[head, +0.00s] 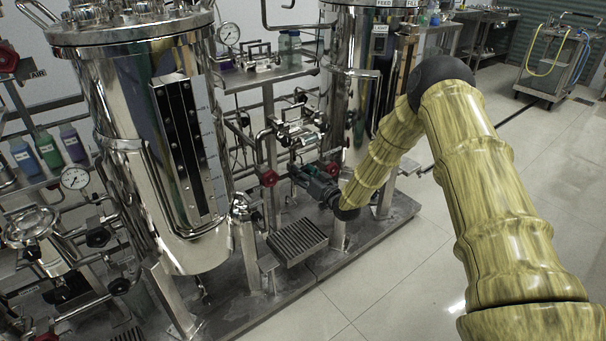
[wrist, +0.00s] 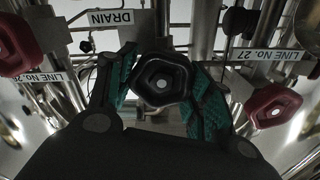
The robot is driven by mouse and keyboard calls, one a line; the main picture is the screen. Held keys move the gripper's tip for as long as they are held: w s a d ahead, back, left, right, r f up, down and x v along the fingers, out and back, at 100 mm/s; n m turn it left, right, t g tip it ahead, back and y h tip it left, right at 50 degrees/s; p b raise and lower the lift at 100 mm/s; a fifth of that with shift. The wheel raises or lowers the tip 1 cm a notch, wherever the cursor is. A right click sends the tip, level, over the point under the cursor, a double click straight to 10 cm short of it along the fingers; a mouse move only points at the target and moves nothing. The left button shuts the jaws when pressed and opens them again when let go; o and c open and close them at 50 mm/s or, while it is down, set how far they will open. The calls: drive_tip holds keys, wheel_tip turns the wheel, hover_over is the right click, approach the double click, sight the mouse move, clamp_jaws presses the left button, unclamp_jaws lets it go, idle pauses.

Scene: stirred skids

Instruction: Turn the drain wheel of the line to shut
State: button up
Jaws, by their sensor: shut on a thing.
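The drain wheel (wrist: 162,84) is a black, five-lobed handwheel with a pale centre, in the middle of the wrist view. A white tag reading DRAIN (wrist: 112,19) is above and left of it. My gripper (wrist: 165,92) has its green-padded fingers on the left and right sides of the wheel, shut on it. In the head view my gripper (head: 303,176) reaches in among the pipes between the two steel tanks. The wheel cannot be made out there behind the fingers.
Red handwheels flank the drain wheel, one left (wrist: 18,46) and one right (wrist: 272,108). A tag reading LINE No. 27 (wrist: 264,55) is at the right. Steel tanks (head: 150,130) and pipework crowd the skid. Open tiled floor (head: 400,265) lies in front and to the right.

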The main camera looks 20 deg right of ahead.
drive_tip(key=o, duration=1.1)
drive_tip(key=shift+d+f, duration=0.1)
drive_tip(key=shift+d, duration=0.05)
drive_tip(key=shift+c, duration=0.2)
drive_tip(key=v, duration=1.2)
